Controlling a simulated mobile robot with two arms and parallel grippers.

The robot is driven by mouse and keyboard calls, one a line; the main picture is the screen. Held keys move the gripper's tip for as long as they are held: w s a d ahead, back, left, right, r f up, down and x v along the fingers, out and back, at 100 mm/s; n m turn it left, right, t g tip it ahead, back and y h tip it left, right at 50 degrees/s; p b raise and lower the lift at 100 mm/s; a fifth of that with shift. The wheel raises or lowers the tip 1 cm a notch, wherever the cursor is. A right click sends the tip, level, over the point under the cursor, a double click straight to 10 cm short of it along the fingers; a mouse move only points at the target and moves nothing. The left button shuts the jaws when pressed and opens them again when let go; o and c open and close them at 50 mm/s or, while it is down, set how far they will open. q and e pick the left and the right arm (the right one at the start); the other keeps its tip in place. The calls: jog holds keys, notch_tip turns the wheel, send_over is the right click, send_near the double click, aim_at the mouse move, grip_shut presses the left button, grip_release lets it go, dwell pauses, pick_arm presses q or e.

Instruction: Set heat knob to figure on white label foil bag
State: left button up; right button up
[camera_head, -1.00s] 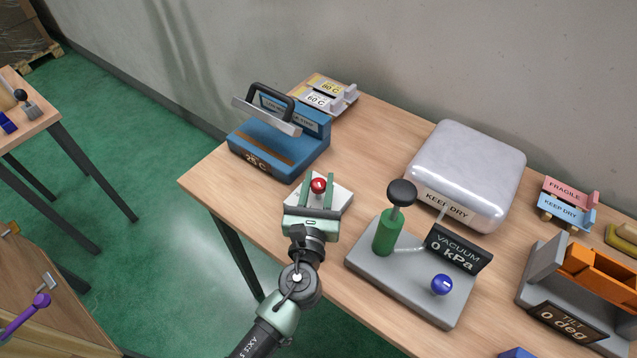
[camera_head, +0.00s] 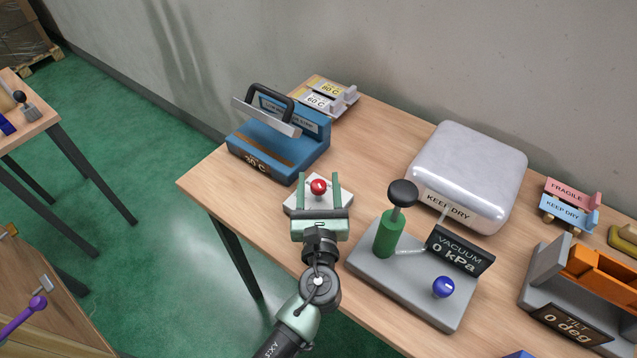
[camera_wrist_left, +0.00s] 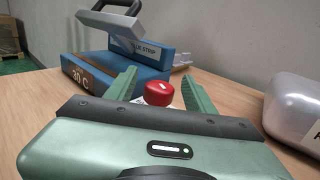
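The red heat knob (camera_head: 318,187) sits on a small white base (camera_head: 292,207) at the table's left front. My left gripper (camera_head: 319,190) reaches over the base, with one green finger on each side of the knob; in the left wrist view the knob (camera_wrist_left: 158,93) shows between the fingers with gaps. The blue sealer (camera_head: 280,142) behind it has a raised black handle and a display (camera_head: 249,158) that appears to read 30 C. A white label (camera_head: 318,100) reading 60 C and a yellow one (camera_head: 331,88), seemingly 60 C or 80 C, lie behind. A silver bag (camera_head: 468,165) bears a KEEP DRY label. My right gripper is not in view.
A vacuum unit (camera_head: 405,285) with a green pump and blue knob stands right of my left gripper, reading 0 kPa. A tilt unit (camera_head: 565,300) reads 0 deg at the right. FRAGILE and KEEP DRY label blocks (camera_head: 570,203) stand behind it. Bare table lies between sealer and bag.

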aim_at(319, 192)
pick_arm(q)
jog(key=s+b, duration=0.1)
jog(key=s, duration=0.6)
jog(key=shift+d+f+b, duration=0.1)
jog(key=shift+f+b, duration=0.05)
jog(key=shift+b, duration=0.25)
jog(key=shift+s, duration=0.4)
